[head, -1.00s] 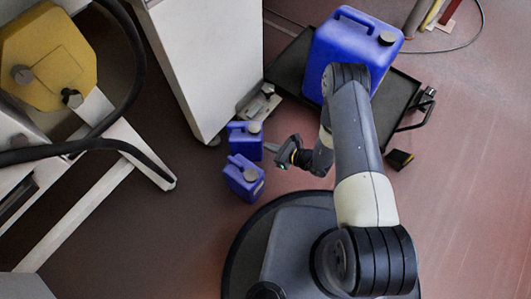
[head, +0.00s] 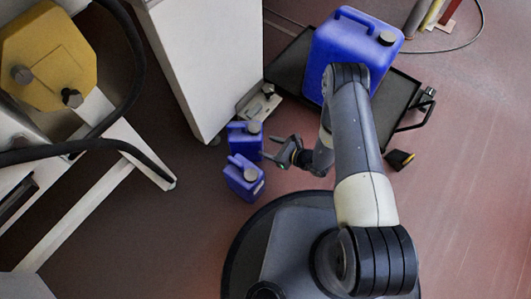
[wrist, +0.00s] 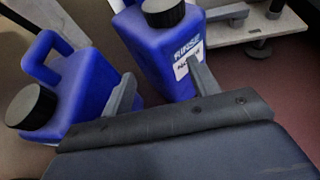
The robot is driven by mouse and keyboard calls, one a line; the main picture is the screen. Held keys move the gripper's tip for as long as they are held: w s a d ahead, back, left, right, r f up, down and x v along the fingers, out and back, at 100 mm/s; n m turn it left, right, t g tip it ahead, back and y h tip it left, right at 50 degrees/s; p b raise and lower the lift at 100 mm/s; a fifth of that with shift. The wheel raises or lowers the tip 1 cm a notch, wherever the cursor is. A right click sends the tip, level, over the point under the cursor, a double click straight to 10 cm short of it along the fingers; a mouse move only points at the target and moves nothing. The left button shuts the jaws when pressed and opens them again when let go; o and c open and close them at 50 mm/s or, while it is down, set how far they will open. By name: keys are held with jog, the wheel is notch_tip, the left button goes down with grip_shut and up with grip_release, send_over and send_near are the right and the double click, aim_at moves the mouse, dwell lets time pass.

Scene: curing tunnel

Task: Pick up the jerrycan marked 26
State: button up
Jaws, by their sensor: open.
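Two small blue jerrycans with dark caps stand close together on the floor. The upper one (head: 238,141) is the right one in the wrist view (wrist: 163,48), with a white label reading "RINSE" and a second line I cannot read clearly. The lower one (head: 243,180) is the left one in the wrist view (wrist: 82,88), its handle and cap showing. I can read no 26 on either. My gripper (head: 271,148) is open and empty, just right of the upper jerrycan. In the wrist view its fingers (wrist: 162,86) are spread before that jerrycan; contact is unclear.
A large blue jerrycan (head: 340,45) stands on a black platform (head: 398,100) beyond my arm. A white cabinet (head: 205,60) with a foot plate (head: 262,102) is close behind the small jerrycans.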

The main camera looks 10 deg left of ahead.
jog(key=o, duration=0.9)
